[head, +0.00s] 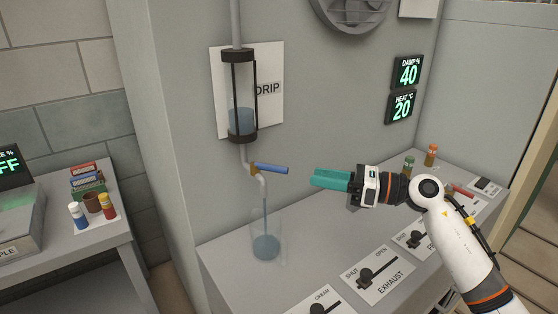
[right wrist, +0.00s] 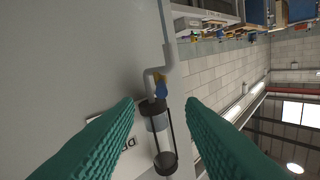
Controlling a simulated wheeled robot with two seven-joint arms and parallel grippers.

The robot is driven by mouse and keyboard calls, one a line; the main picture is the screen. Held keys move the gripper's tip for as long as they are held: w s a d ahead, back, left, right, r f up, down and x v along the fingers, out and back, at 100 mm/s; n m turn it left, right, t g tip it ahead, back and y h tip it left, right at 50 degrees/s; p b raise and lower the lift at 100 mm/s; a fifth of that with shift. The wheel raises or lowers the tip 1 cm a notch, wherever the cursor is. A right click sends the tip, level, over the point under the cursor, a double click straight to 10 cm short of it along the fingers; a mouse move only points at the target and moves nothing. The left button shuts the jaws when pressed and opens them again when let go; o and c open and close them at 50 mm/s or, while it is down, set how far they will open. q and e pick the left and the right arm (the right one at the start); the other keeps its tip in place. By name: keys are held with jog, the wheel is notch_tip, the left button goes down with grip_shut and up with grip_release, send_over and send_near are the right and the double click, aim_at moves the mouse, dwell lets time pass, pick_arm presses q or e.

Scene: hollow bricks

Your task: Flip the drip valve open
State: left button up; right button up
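The drip valve has a blue lever (head: 271,168) pointing right, roughly level, from a brass body on the grey pipe under the clear drip cylinder (head: 242,120). In the right wrist view the blue lever (right wrist: 160,88) shows end-on between and beyond the fingers, with the cylinder (right wrist: 157,125) beside it. My right gripper (head: 316,179), with teal fingers, is to the right of the lever tip, apart from it. Its fingers (right wrist: 160,108) are spread and empty in the wrist view. My left gripper is not in view.
Below the pipe, a thin blue line runs down to blue liquid in a clear vessel (head: 266,246) on the grey bench. Exhaust (head: 378,274) and other switch plates line the bench. Green and orange bottles (head: 431,155) stand behind my right arm. The wall rises close behind the valve.

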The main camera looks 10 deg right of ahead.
aim_at(273, 169)
jog(key=p+x, duration=0.3)
jog(key=x, duration=0.7)
jog(key=shift+w+a+r, duration=0.1)
jog(key=shift+a+r, duration=0.1)
jog(key=shift+a, duration=0.05)
jog(key=shift+w+a+f, duration=0.1)
jog(key=shift+w+a, duration=0.2)
jog(key=shift+a, duration=0.2)
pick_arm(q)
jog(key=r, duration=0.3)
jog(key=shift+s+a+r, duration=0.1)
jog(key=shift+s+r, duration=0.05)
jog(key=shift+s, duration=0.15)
pick_arm(e)
grip_shut()
